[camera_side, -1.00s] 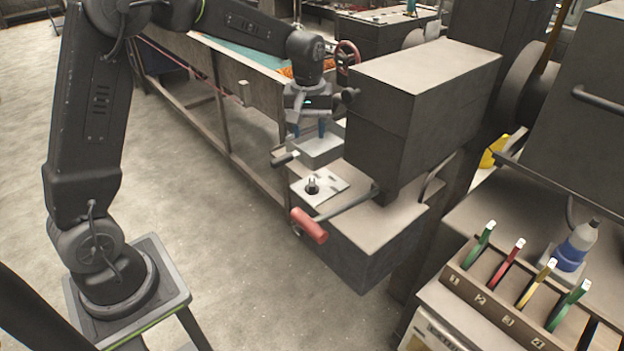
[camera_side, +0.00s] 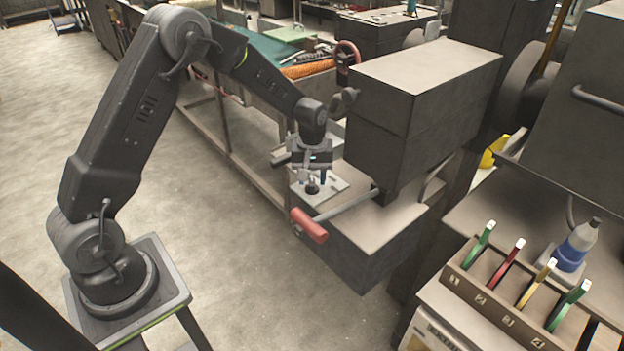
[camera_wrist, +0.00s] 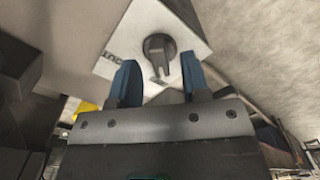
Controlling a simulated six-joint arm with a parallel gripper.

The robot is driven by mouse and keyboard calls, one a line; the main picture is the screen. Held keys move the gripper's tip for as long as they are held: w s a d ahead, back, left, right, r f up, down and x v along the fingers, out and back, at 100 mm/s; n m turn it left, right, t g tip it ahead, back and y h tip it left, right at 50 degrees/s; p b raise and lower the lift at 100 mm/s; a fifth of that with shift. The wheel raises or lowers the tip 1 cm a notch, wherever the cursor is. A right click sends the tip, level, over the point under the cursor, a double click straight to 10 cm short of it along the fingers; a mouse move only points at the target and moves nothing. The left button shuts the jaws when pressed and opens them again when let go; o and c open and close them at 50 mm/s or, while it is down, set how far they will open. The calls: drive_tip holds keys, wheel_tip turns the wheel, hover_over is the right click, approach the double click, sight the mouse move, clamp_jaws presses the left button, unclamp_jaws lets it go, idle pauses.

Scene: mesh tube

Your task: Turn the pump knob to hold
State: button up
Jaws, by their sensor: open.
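The pump knob (camera_side: 312,187) is a small black knob on a pale square plate (camera_side: 327,199) on top of the grey machine block. In the wrist view the knob (camera_wrist: 159,50) is round with a raised grip bar, on the plate (camera_wrist: 130,30) with partly readable dark lettering. My gripper (camera_side: 309,182) points down just above the knob. In the wrist view its two blue fingers (camera_wrist: 160,78) are open, with the knob seen between and beyond their tips. I cannot tell whether the fingers touch the knob.
A red-handled lever (camera_side: 309,226) sticks out in front of the plate. A tall dark machine head (camera_side: 425,95) stands right beside my gripper. A rack of numbered coloured handles (camera_side: 510,290) and a blue-white bottle (camera_side: 575,247) are at right. Floor at left is clear.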

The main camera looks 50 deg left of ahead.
drive_tip(key=shift+f, duration=0.6)
clamp_jaws()
